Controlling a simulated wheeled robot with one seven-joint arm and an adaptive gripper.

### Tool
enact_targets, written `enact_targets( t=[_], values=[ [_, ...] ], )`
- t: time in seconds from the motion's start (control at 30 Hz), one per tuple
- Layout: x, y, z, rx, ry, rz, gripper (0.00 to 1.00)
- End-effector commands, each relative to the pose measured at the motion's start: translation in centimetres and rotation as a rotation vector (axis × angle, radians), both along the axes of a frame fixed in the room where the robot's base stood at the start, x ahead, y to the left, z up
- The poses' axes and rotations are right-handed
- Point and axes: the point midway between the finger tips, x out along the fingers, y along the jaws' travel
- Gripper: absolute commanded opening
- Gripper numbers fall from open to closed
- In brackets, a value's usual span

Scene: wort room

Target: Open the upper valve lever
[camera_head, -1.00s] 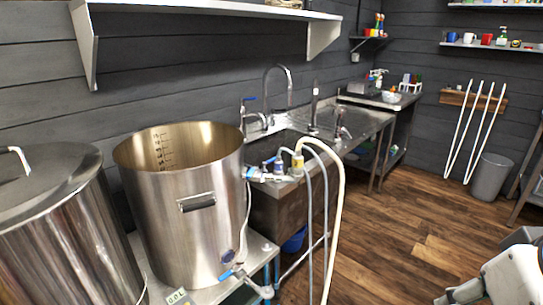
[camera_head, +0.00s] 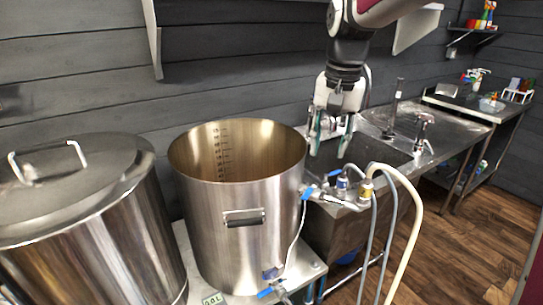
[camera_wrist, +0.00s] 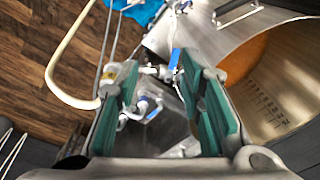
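The upper valve lever (camera_head: 307,193) is a small blue handle on the valve at the upper right side of the open steel kettle (camera_head: 238,215). In the wrist view a blue lever (camera_wrist: 174,60) shows near the right fingertip, beside the kettle wall. My gripper (camera_head: 330,150) points down, above and slightly right of the valve, with its teal finger pads apart and nothing between them. In the wrist view my gripper (camera_wrist: 157,75) also shows spread fingers, with the valve fittings lying beyond them. Contact with the lever does not show.
A lower blue valve (camera_head: 267,291) sits at the kettle's base. Hoses (camera_head: 408,215) loop down right of the upper valve. A lidded steel pot (camera_head: 85,220) stands left. The sink counter (camera_head: 455,135) is behind, and a wall shelf (camera_head: 415,27) is above.

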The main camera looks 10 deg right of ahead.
Motion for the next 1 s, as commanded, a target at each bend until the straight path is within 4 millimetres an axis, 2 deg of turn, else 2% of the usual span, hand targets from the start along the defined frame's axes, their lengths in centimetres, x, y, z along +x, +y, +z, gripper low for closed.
enact_targets(
  t=[0.03, 0.2, 0.4, 0.67, 1.0],
  values=[
    [1.7, 0.1, -0.6, -0.002, 0.022, -0.028, 0.35],
    [6.0, 0.3, -2.7, -0.008, 0.073, -0.114, 0.35],
    [8.6, 0.5, -4.5, -0.015, 0.102, -0.168, 0.35],
    [8.9, 0.5, -6.6, -0.016, 0.111, -0.18, 0.35],
    [8.8, 0.5, -13.1, -0.018, 0.113, -0.178, 0.35]
  ],
)
